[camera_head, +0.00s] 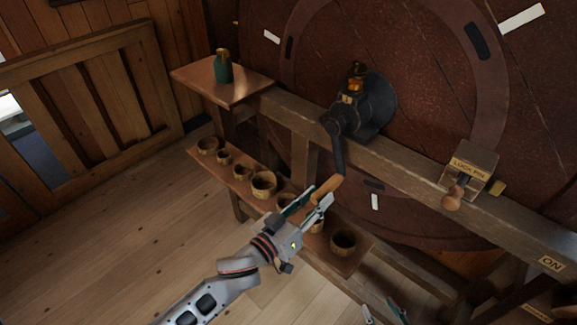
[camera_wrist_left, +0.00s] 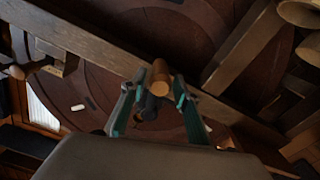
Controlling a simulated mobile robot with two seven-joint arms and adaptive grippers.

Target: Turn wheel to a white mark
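The large dark red-brown wheel (camera_head: 430,75) stands behind a wooden beam. White marks show on it at upper left (camera_head: 271,37), upper right (camera_head: 522,18) and low centre (camera_head: 375,202). A black crank (camera_head: 338,150) on the hub hangs down to a wooden handle (camera_head: 326,188). My left gripper (camera_head: 311,202) is at this handle. In the left wrist view the handle (camera_wrist_left: 161,77) lies between its parted teal fingers (camera_wrist_left: 158,88), with a gap visible at the left finger. My right gripper (camera_head: 383,312) shows only parted fingertips at the bottom edge, empty.
A box labelled LOCK PIN (camera_head: 472,165) with a wooden knob (camera_head: 454,197) sits on the beam (camera_head: 410,175). A low shelf (camera_head: 225,176) holds several wooden cups below the crank. A green bottle (camera_head: 222,68) stands on a small upper shelf (camera_head: 195,75). Floor at left is clear.

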